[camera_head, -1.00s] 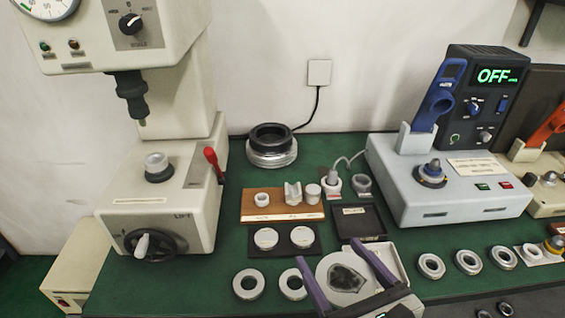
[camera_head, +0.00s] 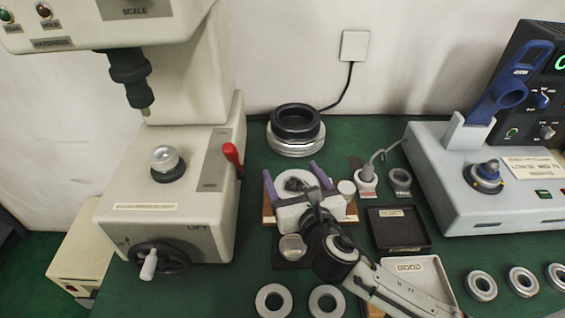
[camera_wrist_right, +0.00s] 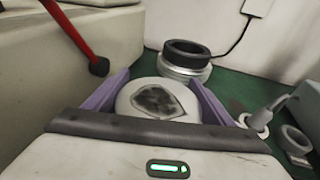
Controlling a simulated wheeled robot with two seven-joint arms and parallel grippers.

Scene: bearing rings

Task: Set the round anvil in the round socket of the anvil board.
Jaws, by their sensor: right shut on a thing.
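My right gripper (camera_head: 297,180) has its purple fingers on either side of a pale round disc with a dark patch on top, which looks like the round anvil (camera_head: 298,183). It also shows in the right wrist view (camera_wrist_right: 157,98), between the fingers (camera_wrist_right: 158,92). The gripper is over the left and middle of the wooden anvil board (camera_head: 268,217) and hides most of it, including the sockets there. I cannot tell whether the disc touches the board. A small pale cylinder (camera_head: 346,188) shows at the board's right end. My left gripper is out of view.
The hardness tester (camera_head: 170,215) with its red lever (camera_head: 233,158) stands close on the left. A black-and-silver ring stack (camera_head: 296,130) is behind the board. A black tray (camera_head: 398,232) and a white tray (camera_head: 445,278) lie to the right. Several metal rings lie in front.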

